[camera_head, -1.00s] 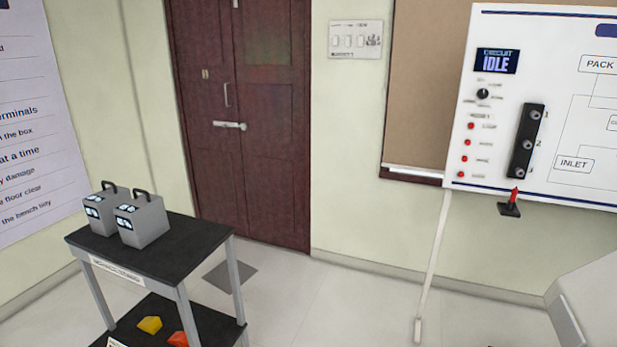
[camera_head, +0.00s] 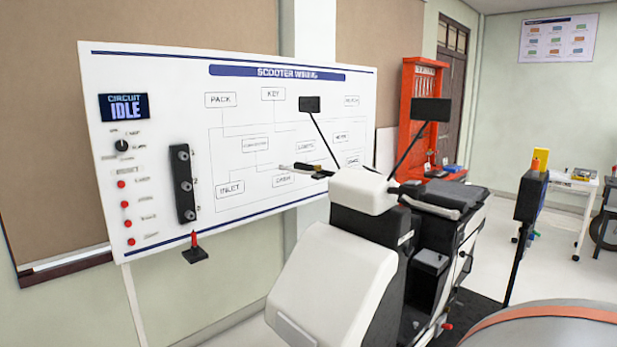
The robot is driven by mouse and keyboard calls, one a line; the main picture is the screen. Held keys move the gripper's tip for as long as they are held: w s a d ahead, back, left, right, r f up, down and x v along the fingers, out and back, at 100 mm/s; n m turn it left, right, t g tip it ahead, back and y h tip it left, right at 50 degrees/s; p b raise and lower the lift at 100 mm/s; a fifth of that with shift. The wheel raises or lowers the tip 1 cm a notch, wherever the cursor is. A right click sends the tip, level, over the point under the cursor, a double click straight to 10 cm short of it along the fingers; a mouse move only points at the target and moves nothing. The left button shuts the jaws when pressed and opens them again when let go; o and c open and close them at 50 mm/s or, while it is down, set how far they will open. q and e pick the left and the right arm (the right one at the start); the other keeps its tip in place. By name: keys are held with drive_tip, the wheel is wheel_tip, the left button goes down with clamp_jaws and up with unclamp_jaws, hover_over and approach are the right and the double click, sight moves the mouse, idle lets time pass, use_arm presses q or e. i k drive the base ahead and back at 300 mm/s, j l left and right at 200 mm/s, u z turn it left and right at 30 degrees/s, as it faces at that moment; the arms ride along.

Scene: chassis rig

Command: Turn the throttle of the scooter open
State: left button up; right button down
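The scooter (camera_head: 345,259) stands right of centre, with a white front shield and black body. One handlebar end with a grip and lever (camera_head: 300,167) sticks out to the left, in front of the wiring board. The other handlebar end (camera_head: 430,202) lies to the right, beside the dark seat. Two black mirrors rise on thin stalks, the left mirror (camera_head: 309,104) and the right mirror (camera_head: 431,110). I cannot tell which grip is the throttle. Neither of my grippers is in view.
A white wiring board (camera_head: 240,120) with a screen reading "CIRCUIT IDLE" (camera_head: 124,107) stands behind the scooter. A red rack (camera_head: 408,130) is at the back. A dark post (camera_head: 530,195) and a rounded grey-and-orange surface (camera_head: 560,330) are at the right. A white cart (camera_head: 580,185) stands farther back.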

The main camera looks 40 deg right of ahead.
sight(298, 165)
drive_tip(key=i+z, duration=0.3)
drive_tip(key=z, duration=0.15)
drive_tip(key=i+z, duration=0.3)
drive_tip(key=z, duration=0.15)
drive_tip(key=i+j+z, duration=0.25)
drive_tip(key=z, duration=0.2)
drive_tip(key=i+j+z, duration=0.2)
drive_tip(key=z, duration=0.25)
drive_tip(key=i+j+z, duration=0.2)
drive_tip(key=j+z, duration=0.25)
drive_tip(key=l, duration=0.1)
